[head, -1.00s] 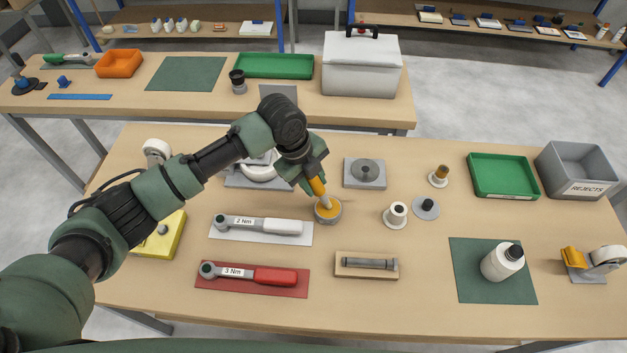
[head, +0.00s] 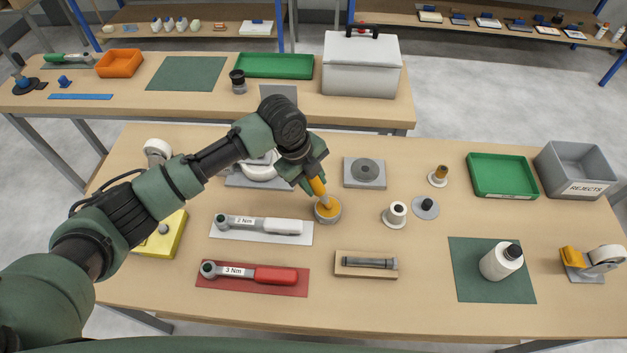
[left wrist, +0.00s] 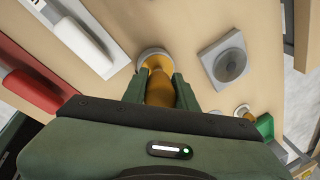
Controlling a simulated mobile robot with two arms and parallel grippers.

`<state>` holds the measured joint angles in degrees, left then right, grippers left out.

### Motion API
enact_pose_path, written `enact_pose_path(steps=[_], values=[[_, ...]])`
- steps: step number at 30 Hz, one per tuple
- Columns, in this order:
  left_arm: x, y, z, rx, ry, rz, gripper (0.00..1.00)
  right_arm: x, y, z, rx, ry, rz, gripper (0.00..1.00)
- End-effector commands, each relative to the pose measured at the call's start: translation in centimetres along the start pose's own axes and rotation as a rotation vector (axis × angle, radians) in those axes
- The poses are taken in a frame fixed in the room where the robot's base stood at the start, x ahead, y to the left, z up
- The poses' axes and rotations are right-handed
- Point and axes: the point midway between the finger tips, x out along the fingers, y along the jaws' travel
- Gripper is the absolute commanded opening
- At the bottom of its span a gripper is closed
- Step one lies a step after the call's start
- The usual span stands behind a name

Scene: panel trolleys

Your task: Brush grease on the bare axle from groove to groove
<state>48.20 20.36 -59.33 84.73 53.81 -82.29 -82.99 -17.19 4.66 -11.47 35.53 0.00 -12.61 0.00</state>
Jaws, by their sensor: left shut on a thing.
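The bare axle (head: 369,263) is a grey rod lying on a wooden block (head: 366,274) at the front middle of the table. My left gripper (head: 315,184) is shut on a brush with an orange-yellow handle (head: 318,187). The brush points down into a round grey tin (head: 327,215) with yellow-orange contents, behind and left of the axle. The brush handle also shows between the fingers in the left wrist view (left wrist: 159,88), with the tin (left wrist: 153,55) beyond it. The bristle tip is hidden in the tin. My right gripper does not show.
Two torque wrenches, one white (head: 262,226) and one red (head: 255,276), lie left of the axle. A white spool (head: 396,214) stands behind the axle. The table between block and mat is clear.

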Motion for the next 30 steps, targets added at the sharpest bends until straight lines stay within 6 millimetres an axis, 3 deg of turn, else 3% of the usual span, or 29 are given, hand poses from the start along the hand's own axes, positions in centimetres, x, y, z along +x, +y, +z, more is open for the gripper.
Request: enact_pose_path(steps=[10,30], values=[[-0.4,0.0,-0.1,0.0,0.001,0.004,0.0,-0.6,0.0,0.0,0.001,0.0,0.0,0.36],[-5.8,-1.4,-0.6,0.0,0.0,0.001,0.0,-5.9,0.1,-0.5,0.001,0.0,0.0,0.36]])
